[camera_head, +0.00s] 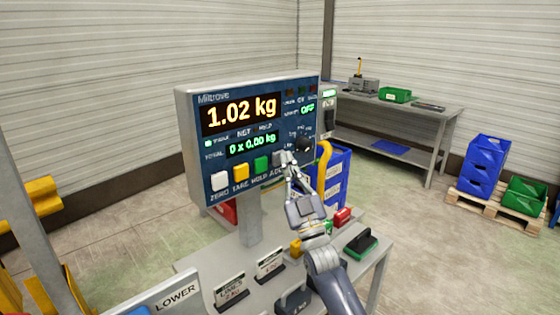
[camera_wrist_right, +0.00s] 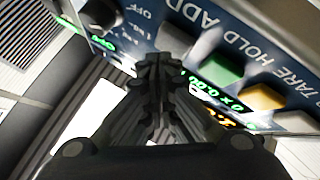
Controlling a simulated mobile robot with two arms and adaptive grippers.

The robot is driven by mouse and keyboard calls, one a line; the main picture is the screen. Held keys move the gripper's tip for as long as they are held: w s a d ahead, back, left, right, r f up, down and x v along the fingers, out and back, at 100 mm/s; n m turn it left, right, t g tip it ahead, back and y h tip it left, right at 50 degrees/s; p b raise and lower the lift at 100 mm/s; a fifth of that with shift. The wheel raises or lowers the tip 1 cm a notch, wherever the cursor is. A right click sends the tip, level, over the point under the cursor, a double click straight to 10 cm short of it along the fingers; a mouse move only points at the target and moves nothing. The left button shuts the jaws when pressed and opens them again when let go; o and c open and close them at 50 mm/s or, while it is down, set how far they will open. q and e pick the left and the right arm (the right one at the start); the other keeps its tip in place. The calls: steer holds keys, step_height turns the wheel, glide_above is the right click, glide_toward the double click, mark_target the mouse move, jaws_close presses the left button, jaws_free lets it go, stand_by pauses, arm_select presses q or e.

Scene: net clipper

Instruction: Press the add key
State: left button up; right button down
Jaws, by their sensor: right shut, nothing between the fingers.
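The blue weighing panel (camera_head: 228,187) stands on a post and reads 1.02 kg, with 0 x 0.00 kg on the green line below. Its bottom row holds a white ZERO key (camera_head: 219,181), yellow TARE key (camera_head: 240,173), green HOLD key (camera_head: 261,164) and grey ADD key (camera_head: 279,158). My right gripper (camera_head: 288,166) is shut and empty, its tips at the ADD key's right edge. In the right wrist view the shut tips (camera_wrist_right: 160,62) are beside the grey ADD key (camera_wrist_right: 207,44); whether they touch is unclear. My left gripper is out of view.
A dark knob (camera_head: 304,144) is on the panel right of the ADD key. A yellow curved part (camera_head: 324,166) stands close to the panel's right side. The table (camera_head: 207,262) below carries label cards and a green-and-black block (camera_head: 361,243).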

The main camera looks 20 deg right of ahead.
steer(key=shift+w+a, duration=0.2)
steer(key=shift+w, duration=0.3)
stand_by(0.7)
steer(key=shift+s, duration=0.1)
steer(key=shift+s+d, duration=0.3)
steer(key=shift+s, duration=0.4)
steer(key=s, duration=0.1)
steer(key=s+d+p, duration=0.1)
steer(key=s, duration=0.1)
steer(key=s+p, duration=0.1)
steer(key=shift+s+d, duration=0.3)
steer(key=shift+s, duration=0.05)
steer(key=shift+f, duration=0.1)
stand_by(0.7)
